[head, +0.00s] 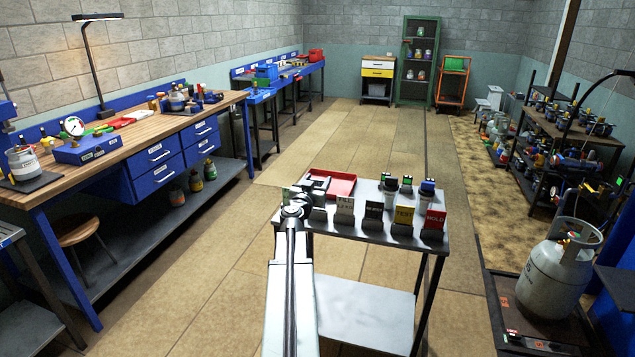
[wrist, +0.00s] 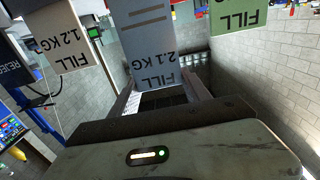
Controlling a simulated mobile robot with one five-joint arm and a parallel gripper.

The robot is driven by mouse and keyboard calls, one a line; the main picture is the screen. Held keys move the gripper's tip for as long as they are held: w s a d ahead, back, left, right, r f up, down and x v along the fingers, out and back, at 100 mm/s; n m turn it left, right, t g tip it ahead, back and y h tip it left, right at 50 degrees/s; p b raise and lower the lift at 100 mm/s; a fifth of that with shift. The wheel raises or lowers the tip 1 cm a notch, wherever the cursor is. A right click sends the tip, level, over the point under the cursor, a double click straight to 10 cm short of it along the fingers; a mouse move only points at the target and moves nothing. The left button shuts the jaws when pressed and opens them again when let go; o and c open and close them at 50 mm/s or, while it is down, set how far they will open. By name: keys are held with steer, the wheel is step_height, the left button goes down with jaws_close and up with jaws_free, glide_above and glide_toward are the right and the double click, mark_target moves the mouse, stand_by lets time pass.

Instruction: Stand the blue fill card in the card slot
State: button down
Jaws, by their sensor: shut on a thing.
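The blue fill card (wrist: 150,45), a blue-grey card marked "FILL 2.1 KG" upside down in the wrist view, is between the fingers of my gripper (wrist: 157,84). My gripper is shut on it. In the head view my gripper (head: 312,190) is over the near left part of the small metal table (head: 385,238), and the held card cannot be made out there. A white "FILL 1.2 KG" card (wrist: 60,40) and a green "FILL" card (wrist: 238,14) flank it in the wrist view. I cannot tell which holder is the card slot.
A white card (head: 345,206), a dark card (head: 374,211), a yellow "TEST" card (head: 404,215) and a red "HOLD" card (head: 434,221) stand along the table's near edge. A red tray (head: 342,183) lies behind. A gas cylinder (head: 558,275) stands at right.

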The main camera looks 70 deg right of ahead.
steer(key=shift+f+b, duration=1.3)
steer(key=shift+f, duration=0.25)
steer(key=shift+f+b, duration=0.9)
steer(key=shift+c, duration=2.1)
jaws_free()
steer(key=a, duration=0.7)
steer(key=shift+s+a, duration=0.2)
steer(key=shift+a, duration=0.2)
